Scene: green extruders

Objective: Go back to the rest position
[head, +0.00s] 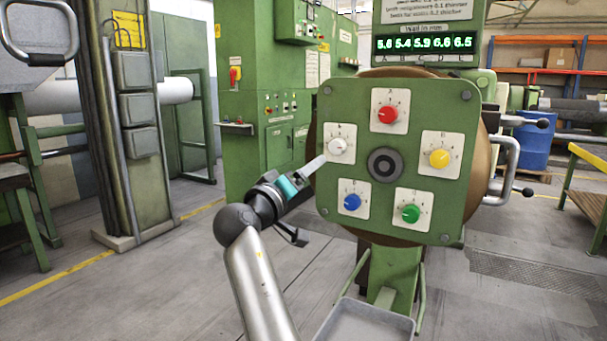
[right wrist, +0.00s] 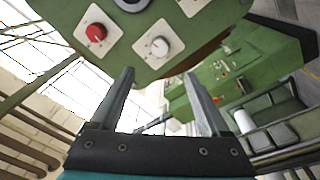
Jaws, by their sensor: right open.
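My right gripper (head: 310,198) is in front of the lower left side of a green control panel (head: 322,112). It is open with nothing between its fingers, and one fingertip shows close to the white knob (head: 337,146). I cannot tell whether it touches the panel. In the right wrist view, the open fingers (right wrist: 159,75) point towards the panel, with the white knob (right wrist: 159,46) beyond the gap between them. The red knob (right wrist: 96,32) is to the left there. My left gripper is not in view.
The panel also carries red (head: 387,114), yellow (head: 439,158), green (head: 410,214) and blue (head: 352,202) knobs. A metal handle (head: 513,170) juts out at its right. A grey tray (head: 340,330) is below. Open floor (head: 150,290) lies to the left.

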